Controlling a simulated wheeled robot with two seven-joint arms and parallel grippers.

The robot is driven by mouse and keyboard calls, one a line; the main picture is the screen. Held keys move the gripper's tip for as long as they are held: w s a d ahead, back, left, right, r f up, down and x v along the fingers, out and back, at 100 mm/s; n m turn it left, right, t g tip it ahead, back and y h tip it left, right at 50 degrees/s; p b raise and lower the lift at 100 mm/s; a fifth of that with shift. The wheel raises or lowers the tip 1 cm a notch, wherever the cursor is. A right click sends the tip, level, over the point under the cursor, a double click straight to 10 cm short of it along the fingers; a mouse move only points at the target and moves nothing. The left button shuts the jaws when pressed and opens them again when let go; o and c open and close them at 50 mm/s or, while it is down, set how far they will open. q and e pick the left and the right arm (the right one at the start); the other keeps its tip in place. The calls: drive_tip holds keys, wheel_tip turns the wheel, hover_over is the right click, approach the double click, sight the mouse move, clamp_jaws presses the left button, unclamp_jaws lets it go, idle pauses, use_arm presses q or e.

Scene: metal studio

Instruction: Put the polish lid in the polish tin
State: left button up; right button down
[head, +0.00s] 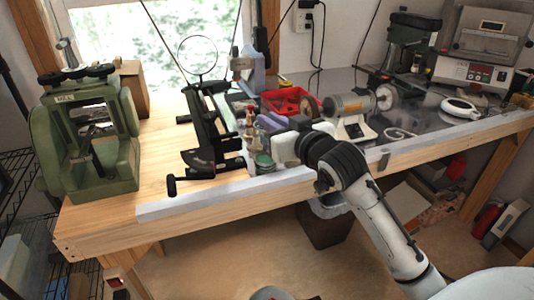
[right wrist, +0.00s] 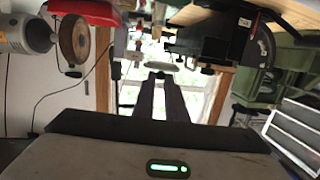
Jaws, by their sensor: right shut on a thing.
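My right gripper (head: 270,148) reaches in over the front edge of the workbench in the head view, with its white body above the bench. In the right wrist view its two dark fingers (right wrist: 161,76) are close together. A small green round thing, likely the polish tin (head: 264,162), stands near the bench's front edge, just below and left of the gripper body. The tin's opening is too small to make out. My left gripper is not in view.
The workbench (head: 120,222) is crowded around the gripper. A black tool with a lever (head: 205,130) and small bottles (head: 250,125) stand to the left. A red bin (head: 290,101) and bench grinder (head: 352,106) are behind. A green rolling mill (head: 85,140) stands at far left.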

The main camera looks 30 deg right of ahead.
wheel_tip(320, 180, down, 9)
drive_tip(key=shift+f+b, duration=0.2)
drive_tip(key=shift+b, duration=0.3)
drive_tip(key=c, duration=1.8)
unclamp_jaws()
drive_tip(key=s+a+r, duration=0.1)
drive_tip(key=s+r, duration=0.1)
drive_tip(key=s, duration=1)
drive_tip(key=s+a+f+n+g+y, duration=0.1)
drive_tip(key=s+a+f+g, duration=0.15)
drive_tip(key=f, duration=0.55)
drive_tip(key=s+a+f+g+y, duration=0.1)
drive_tip(key=a+f, duration=0.2)
drive_tip(key=f, duration=0.4)
drive_tip(key=s+a+f+n+g, duration=0.1)
drive_tip(key=s+a+f, duration=0.15)
drive_tip(key=f, duration=0.55)
drive_tip(key=s+a+f+n+g+y, duration=0.1)
drive_tip(key=s+a+f+g+y, duration=0.1)
drive_tip(key=s+a+f, duration=0.7)
wheel_tip(320, 180, down, 3)
drive_tip(key=shift+s+a+f+g, duration=0.2)
drive_tip(key=shift+s+a+g, duration=0.15)
drive_tip(key=shift+s+g, duration=0.25)
drive_tip(key=shift+w, duration=0.1)
